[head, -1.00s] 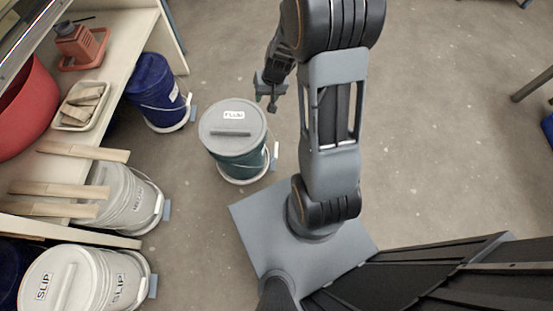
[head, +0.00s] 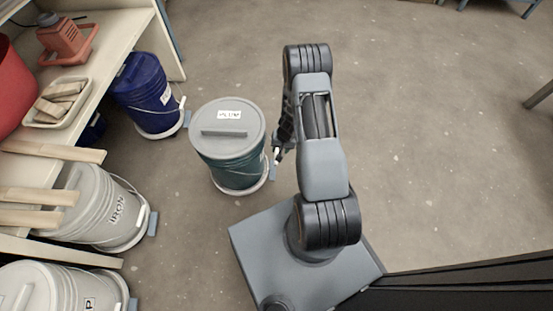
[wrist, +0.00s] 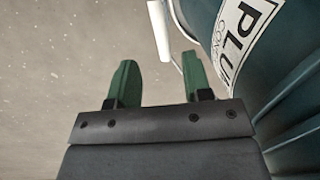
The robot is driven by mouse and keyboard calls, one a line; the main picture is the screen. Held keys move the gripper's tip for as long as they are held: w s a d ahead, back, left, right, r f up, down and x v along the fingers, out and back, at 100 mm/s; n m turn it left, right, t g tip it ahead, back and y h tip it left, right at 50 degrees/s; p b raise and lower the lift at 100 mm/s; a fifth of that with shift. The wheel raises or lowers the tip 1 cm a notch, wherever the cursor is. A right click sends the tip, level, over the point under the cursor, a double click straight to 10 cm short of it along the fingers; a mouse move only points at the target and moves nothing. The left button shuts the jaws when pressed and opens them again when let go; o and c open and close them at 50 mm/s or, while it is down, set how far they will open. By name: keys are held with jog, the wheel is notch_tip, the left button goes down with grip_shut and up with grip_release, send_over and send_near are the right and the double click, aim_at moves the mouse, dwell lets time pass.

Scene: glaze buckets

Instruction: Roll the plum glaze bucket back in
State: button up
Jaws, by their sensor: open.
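The plum glaze bucket (head: 236,170) is dark teal with a grey lid labelled in capitals. It stands upright on a white wheeled base on the open floor, out from the shelf. In the wrist view its side and white label (wrist: 240,38) fill the right edge, with the white bail handle grip (wrist: 160,30) hanging beside it. My gripper (wrist: 162,85) shows two green fingers, apart and with nothing between them. In the head view my gripper is low at the bucket's right side, mostly hidden by my arm.
A blue bucket (head: 143,92) stands at the shelf (head: 115,60). A grey bucket labelled IRON (head: 93,212) and another pale bucket (head: 52,285) stand under the shelf's left run. Wooden slats (head: 50,150) jut out above them.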

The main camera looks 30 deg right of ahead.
jog(key=b+x, duration=0.2)
jog(key=x, duration=0.5)
jog(key=shift+f+b, duration=0.25)
jog(key=shift+b, duration=0.05)
grip_shut()
